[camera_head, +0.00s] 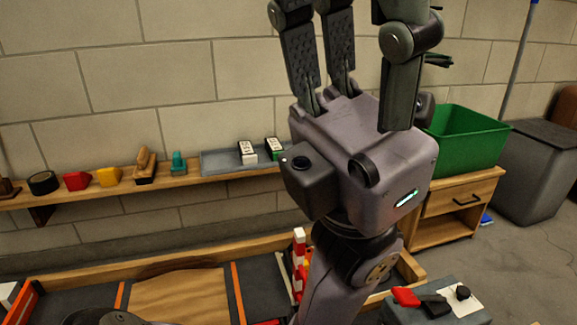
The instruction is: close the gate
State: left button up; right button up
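A red-and-white striped upright piece (299,262), which may be part of the gate, stands by the track behind my arm. A thin white bar (284,277) leans beside it. My arm hides much of this spot, so I cannot tell how far the gate is open. My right gripper (358,55) is raised large in the middle of the view, fingers up, spread apart and empty. It is well above the striped piece and nearer to me. A dark rounded part at the bottom left edge may be my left arm; its gripper fingers do not show.
The wooden-edged track (180,295) has a wooden ramp and orange strips. A wall shelf (200,184) holds small blocks, tape and a grey tray (225,160). A green bin (465,140) stands on a wooden cabinet (455,200). A grey box (445,305) with small items is at the lower right.

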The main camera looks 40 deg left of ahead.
aim_at(299, 274)
jog(key=u, duration=1.3)
